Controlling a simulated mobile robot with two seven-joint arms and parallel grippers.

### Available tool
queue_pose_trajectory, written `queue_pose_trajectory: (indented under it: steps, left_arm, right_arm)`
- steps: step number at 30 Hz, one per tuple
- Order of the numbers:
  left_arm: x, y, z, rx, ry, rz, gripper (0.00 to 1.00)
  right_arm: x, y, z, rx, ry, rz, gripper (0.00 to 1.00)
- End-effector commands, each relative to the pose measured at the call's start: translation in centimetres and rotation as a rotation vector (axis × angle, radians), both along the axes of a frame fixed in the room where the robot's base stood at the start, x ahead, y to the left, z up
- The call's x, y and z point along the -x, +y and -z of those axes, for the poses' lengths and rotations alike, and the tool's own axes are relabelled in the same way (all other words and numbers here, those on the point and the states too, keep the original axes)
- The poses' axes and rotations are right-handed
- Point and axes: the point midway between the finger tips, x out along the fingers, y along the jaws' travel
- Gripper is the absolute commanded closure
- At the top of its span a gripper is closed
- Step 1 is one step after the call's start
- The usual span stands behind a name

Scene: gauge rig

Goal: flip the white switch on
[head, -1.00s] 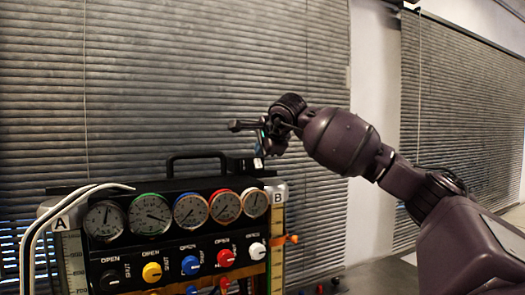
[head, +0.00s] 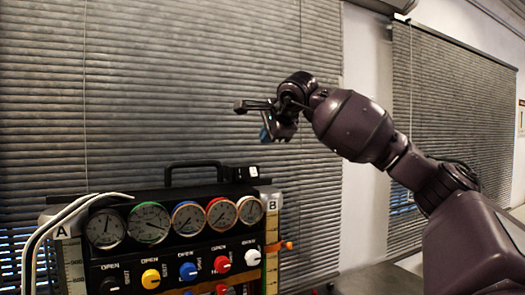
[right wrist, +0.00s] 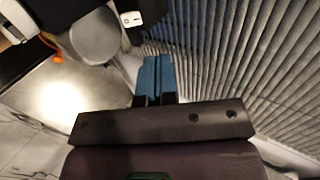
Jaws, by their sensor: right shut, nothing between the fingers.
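The white switch (head: 253,171) sits on a small black box at the top right of the gauge panel. It also shows in the right wrist view (right wrist: 131,18) as a white rocker at the top edge. I cannot tell whether it is on or off. My right gripper (head: 266,132) is above the switch, apart from it, with its blue fingertips pointing down. In the right wrist view the blue fingers (right wrist: 156,75) are together and hold nothing. My left gripper is not in view.
The gauge panel (head: 135,270) carries a row of round gauges and coloured knobs, with a black carrying handle (head: 195,164) on top. An orange valve lever (head: 287,245) sticks out at its right. Slatted blinds (head: 200,80) stand behind.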

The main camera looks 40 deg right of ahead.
Motion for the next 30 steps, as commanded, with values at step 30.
queue_pose_trajectory:
  steps: [30]
  left_arm:
    - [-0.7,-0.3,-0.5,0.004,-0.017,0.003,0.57]
  right_arm:
    - [2.9,0.9,-3.8,0.000,0.000,0.000,1.00]
